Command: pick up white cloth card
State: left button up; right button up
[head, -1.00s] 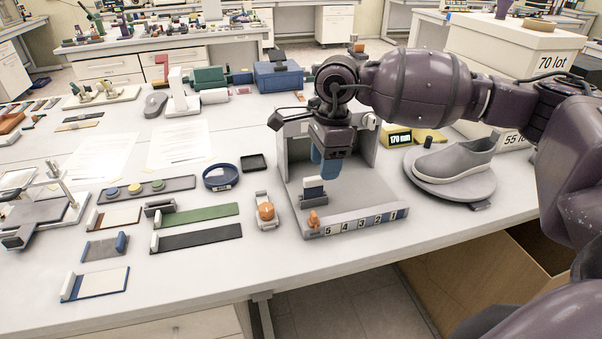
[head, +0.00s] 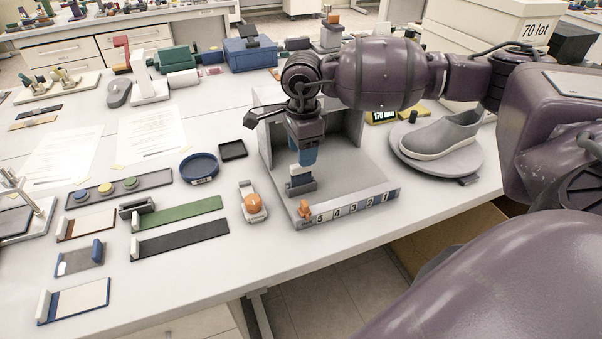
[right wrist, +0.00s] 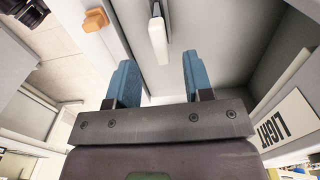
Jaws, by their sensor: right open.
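My right gripper (head: 305,156) is open, with blue fingers pointing down inside a grey open-fronted booth (head: 345,187). Below its fingertips a small upright piece with a white top (head: 299,170) and a dark blue lower part stands in a grey holder. In the right wrist view, a white piece (right wrist: 158,40) lies ahead of the spread fingers (right wrist: 158,65), in line with the gap and apart from them. I cannot tell whether it is the white cloth card. A flat whitish card (head: 82,299) with a blue edge and white end grip lies at the front left. My left gripper is not in view.
Green (head: 180,213) and black (head: 180,240) strips lie left of the booth. An orange-knobbed device (head: 253,204) is beside its left side. A grey shoe (head: 440,137) stands on a round plate to the right. The booth's front edge carries numbered tiles and an orange knob (head: 304,208).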

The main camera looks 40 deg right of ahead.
aim_at(300, 175)
jog(key=shift+a+f, duration=0.1)
jog(key=shift+f, duration=2.25)
grip_shut()
